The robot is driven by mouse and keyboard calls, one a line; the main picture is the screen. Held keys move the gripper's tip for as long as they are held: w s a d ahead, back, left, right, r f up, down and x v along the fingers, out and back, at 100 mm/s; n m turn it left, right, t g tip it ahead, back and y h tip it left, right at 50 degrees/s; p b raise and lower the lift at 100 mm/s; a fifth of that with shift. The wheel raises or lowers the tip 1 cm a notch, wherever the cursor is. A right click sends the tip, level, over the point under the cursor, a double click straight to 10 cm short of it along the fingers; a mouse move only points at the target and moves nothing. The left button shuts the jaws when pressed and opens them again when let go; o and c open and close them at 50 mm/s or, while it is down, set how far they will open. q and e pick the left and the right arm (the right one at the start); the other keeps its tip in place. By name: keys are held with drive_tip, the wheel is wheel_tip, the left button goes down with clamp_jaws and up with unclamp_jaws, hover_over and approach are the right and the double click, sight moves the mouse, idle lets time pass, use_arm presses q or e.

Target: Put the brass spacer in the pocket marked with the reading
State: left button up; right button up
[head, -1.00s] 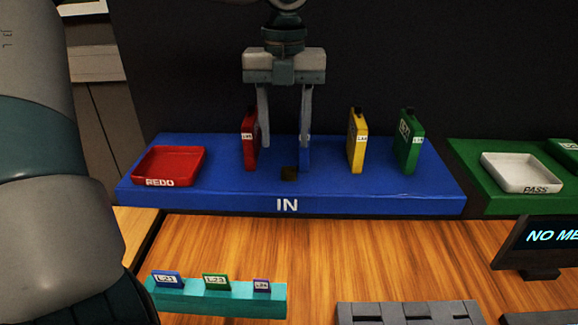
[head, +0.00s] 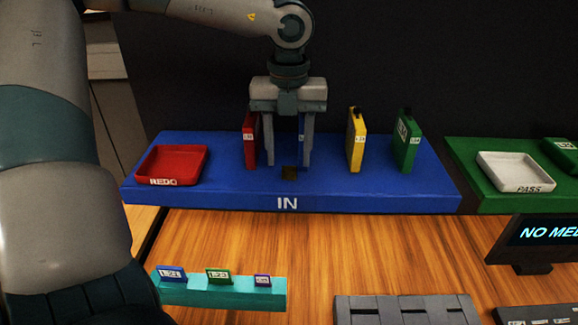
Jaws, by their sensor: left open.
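My right gripper is not in view.
A red REDO tray (head: 172,166) is left, a white PASS tray (head: 514,172) right. A teal holder (head: 222,294) carries tags. Wooden table between is clear.

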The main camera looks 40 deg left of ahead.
sight(289, 173)
use_arm(q)
drive_tip(key=shift+f+p, duration=0.45)
drive_tip(key=shift+f, duration=0.8)
drive_tip(key=shift+c, duration=0.6)
clamp_jaws()
